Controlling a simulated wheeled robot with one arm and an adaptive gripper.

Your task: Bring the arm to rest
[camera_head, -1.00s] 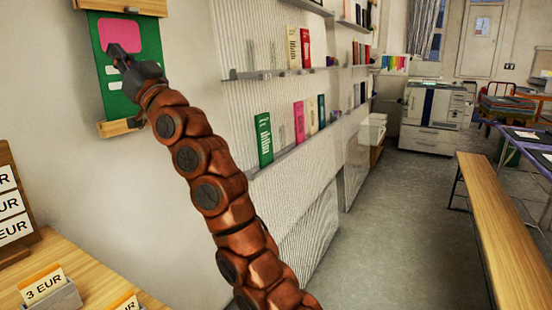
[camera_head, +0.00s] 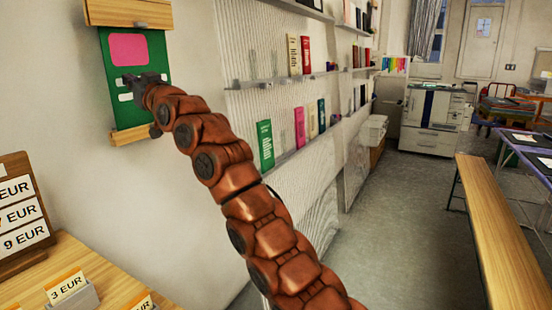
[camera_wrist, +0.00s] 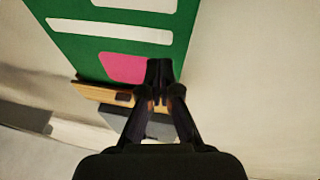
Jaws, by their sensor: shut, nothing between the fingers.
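My arm, with copper-brown links, reaches up and left across the head view. My dark gripper (camera_head: 132,82) at its end is in front of a green poster (camera_head: 155,105) on the left wall. In the wrist view my gripper (camera_wrist: 160,72) is shut, with its fingertips together and nothing between them. The poster (camera_wrist: 90,45) appears upside down behind the fingers, its pink patch (camera_wrist: 122,68) partly covered by them. I cannot tell how far the fingertips are from the poster.
Wooden bars edge the poster above (camera_head: 130,13) and below (camera_head: 130,136). Wall shelves (camera_head: 290,77) with books stand right of my arm. A wooden table (camera_head: 40,275) with price cards is at lower left, a bench (camera_head: 500,235) at right. The floor (camera_head: 410,220) between is clear.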

